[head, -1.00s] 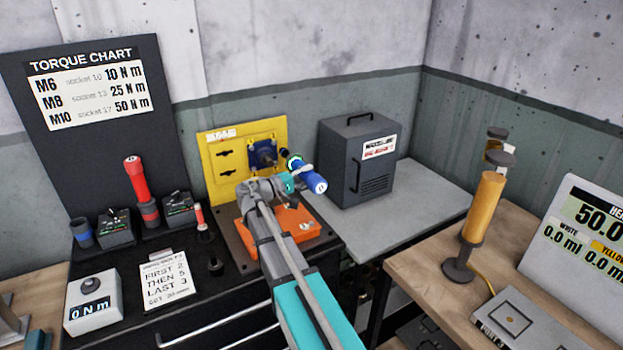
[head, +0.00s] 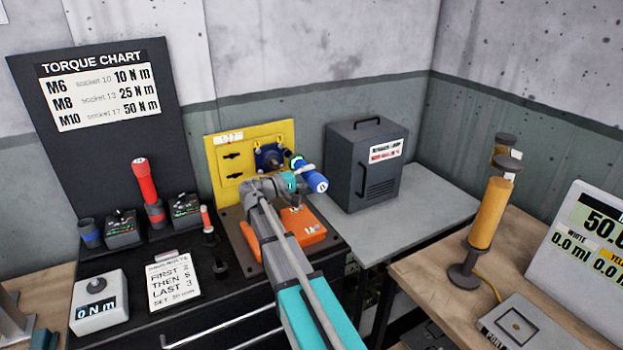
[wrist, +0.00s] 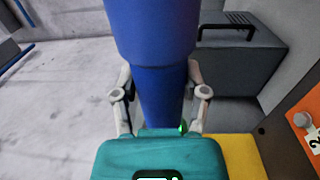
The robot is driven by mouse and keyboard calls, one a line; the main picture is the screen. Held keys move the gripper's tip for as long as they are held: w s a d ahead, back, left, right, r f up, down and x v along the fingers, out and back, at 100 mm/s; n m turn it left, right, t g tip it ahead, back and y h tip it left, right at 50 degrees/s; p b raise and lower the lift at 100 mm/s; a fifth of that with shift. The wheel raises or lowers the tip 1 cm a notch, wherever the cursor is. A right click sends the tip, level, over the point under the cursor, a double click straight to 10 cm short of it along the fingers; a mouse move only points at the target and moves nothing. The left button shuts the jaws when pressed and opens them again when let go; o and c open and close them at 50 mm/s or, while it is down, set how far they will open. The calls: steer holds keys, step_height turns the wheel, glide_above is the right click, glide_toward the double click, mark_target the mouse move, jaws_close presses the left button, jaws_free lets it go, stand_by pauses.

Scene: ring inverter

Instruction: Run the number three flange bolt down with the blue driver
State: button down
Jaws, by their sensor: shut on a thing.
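My gripper (head: 300,180) is shut on the blue driver (head: 313,180), in front of the yellow panel (head: 225,166). In the wrist view the driver (wrist: 150,40) stands between the two fingers and fills the upper middle. The dark blue flange (head: 268,157) is on the right part of the yellow panel, just left of the driver. The driver's tip is hidden, and I cannot tell whether it touches a bolt. The number three bolt cannot be picked out. A bolt head (wrist: 303,120) on an orange part shows at the right, beside a partly cut-off number tag.
An orange block (head: 305,226) lies below my gripper. A dark grey cabinet (head: 365,170) stands right of the driver. A red driver (head: 142,178) stands at the left below the torque chart (head: 100,85). A card (head: 172,285) reads first 2, then 5, last 3.

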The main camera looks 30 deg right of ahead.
mark_target(296, 169)
steer(key=shift+w, duration=1.75)
steer(key=shift+w+r, duration=0.15)
steer(key=shift+w, duration=0.95)
stand_by(1.7)
steer(key=shift+s, duration=2.6)
